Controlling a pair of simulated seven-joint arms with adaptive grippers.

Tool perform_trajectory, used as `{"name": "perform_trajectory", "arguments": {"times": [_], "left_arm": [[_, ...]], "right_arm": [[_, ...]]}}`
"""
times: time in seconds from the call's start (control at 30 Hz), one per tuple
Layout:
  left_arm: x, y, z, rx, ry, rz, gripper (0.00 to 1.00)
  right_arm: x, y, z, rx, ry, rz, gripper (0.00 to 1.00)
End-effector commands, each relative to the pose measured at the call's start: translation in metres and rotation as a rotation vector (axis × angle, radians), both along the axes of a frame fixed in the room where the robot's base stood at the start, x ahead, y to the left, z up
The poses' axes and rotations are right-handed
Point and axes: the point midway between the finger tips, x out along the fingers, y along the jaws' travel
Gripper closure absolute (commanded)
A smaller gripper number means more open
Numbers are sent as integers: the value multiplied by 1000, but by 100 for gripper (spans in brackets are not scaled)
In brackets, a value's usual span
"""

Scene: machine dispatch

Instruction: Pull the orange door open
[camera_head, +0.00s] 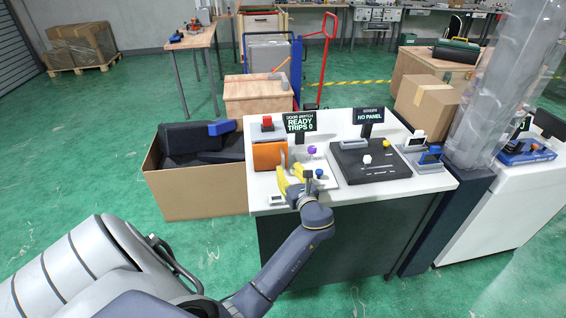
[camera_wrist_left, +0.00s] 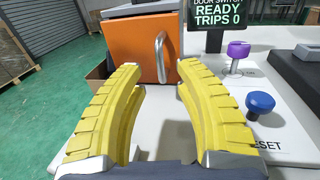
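The orange door (camera_head: 269,155) is the front of a small box at the left end of the white worktop. In the left wrist view the orange door (camera_wrist_left: 137,47) looks shut and faces me, with a silver handle (camera_wrist_left: 160,57) upright near its right edge. My left gripper (camera_head: 289,178) is over the worktop in front of the door. In the left wrist view its yellow fingers (camera_wrist_left: 160,78) are spread wide, with the handle beyond them in the gap, apart from both. My right gripper is not in view.
A screen (camera_head: 300,122) behind the door reads "READY TRIPS 0". A purple knob (camera_wrist_left: 238,50) and a blue reset button (camera_wrist_left: 260,103) stand to the door's right. A black panel unit (camera_head: 370,160) is further right. An open cardboard box (camera_head: 205,193) stands left of the worktop.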

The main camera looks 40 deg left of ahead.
Motion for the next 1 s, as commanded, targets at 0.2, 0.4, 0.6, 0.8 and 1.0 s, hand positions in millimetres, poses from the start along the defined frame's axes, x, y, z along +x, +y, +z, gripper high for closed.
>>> {"name": "perform_trajectory", "arguments": {"times": [0.2,0.4,0.6,0.8,1.0], "left_arm": [[16,28,0,1,-1,1,68],[25,42,0,0,0,-1,68],[27,47,0,-1,1,-1,68],[28,48,0,-1,1,0,68],[28,48,0,0,0,0,77]], "right_arm": [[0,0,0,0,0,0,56],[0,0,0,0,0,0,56],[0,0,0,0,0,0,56],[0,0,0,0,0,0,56],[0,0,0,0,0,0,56]]}}
